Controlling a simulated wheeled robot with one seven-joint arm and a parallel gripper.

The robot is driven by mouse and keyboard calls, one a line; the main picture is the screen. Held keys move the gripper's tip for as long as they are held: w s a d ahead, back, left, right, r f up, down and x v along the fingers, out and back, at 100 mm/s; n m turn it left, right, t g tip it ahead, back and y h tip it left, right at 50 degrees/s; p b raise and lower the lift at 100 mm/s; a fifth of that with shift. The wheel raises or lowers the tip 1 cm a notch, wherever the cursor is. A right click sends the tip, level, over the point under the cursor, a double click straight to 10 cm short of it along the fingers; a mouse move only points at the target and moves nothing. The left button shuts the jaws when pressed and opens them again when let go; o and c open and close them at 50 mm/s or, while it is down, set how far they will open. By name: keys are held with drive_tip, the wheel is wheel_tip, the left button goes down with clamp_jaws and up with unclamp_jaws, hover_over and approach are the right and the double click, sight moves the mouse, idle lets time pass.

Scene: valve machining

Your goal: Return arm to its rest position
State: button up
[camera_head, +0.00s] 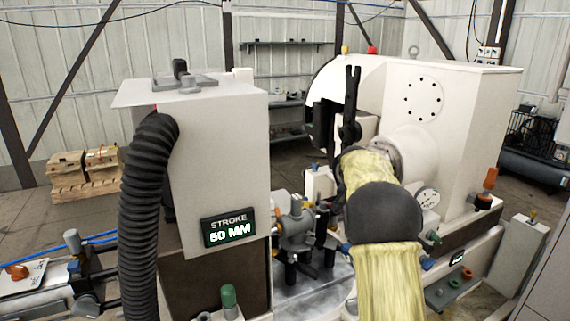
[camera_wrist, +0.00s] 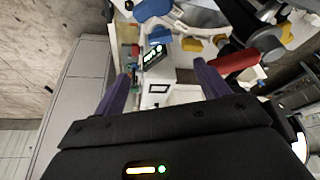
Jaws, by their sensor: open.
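My arm, in a pale yellow sleeve with a dark round joint, rises from the bottom of the head view, right of centre, and bends up in front of the white machine (camera_head: 440,105). Dark upright parts stand at its far end; I cannot tell from them how the gripper sits. In the wrist view my gripper (camera_wrist: 162,73) shows two dark purple fingers spread wide apart. Nothing is held between them. Machine parts and a lit display (camera_wrist: 154,56) show beyond the fingers.
A white cabinet (camera_head: 225,160) with a "STROKE 50 MM" display (camera_head: 228,229) and a black ribbed hose (camera_head: 145,200) stands left of my arm. A valve-like metal fitting (camera_head: 297,226) sits between cabinet and arm. A pallet with boxes (camera_head: 86,173) lies far left.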

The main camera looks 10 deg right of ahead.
drive_tip(key=s+a+f+n+y, duration=0.1)
drive_tip(key=s+a+f+n, duration=0.2)
drive_tip(key=s, duration=0.7)
drive_tip(key=s+a+f+n+y, duration=0.1)
drive_tip(key=s+a+f+n, duration=0.2)
drive_tip(key=s+a, duration=0.3)
drive_tip(key=s+a+f+n+y, duration=0.1)
drive_tip(key=s+a+f+n, duration=0.2)
drive_tip(key=s, duration=1.3)
drive_tip(key=a+f, duration=0.1)
drive_tip(key=a, duration=0.1)
drive_tip(key=shift+s+a+f, duration=0.15)
drive_tip(key=shift+a+f, duration=0.05)
drive_tip(key=shift+a, duration=0.1)
idle(1.7)
